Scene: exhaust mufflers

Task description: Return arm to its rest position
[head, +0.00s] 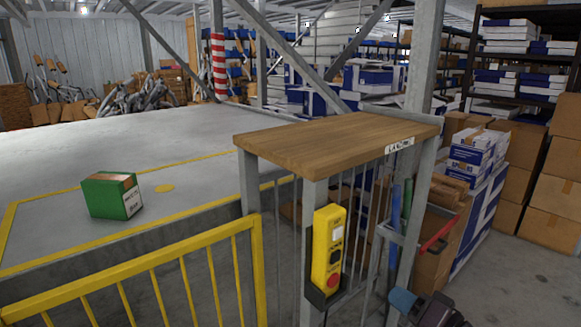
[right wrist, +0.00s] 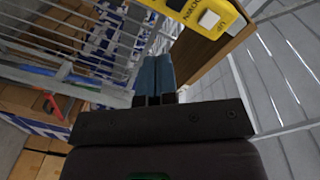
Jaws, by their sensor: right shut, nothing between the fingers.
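My right gripper (head: 402,299) shows at the bottom right of the head view, low and to the right of the wooden-topped stand. In the right wrist view, its blue fingers (right wrist: 153,76) are together with nothing between them. A yellow control box (head: 328,245) with dark buttons and a red button hangs on the front of the stand, to the left of the gripper and apart from it. Part of the yellow box (right wrist: 208,22) also shows at the top of the right wrist view. My left gripper is not in the head view.
The wooden top (head: 335,136) and its metal posts stand close in front. A yellow railing (head: 205,240) runs at the lower left. A green box (head: 112,195) sits on the grey platform (head: 150,140). Cardboard boxes (head: 551,208) are stacked at the right, with some bare floor before them.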

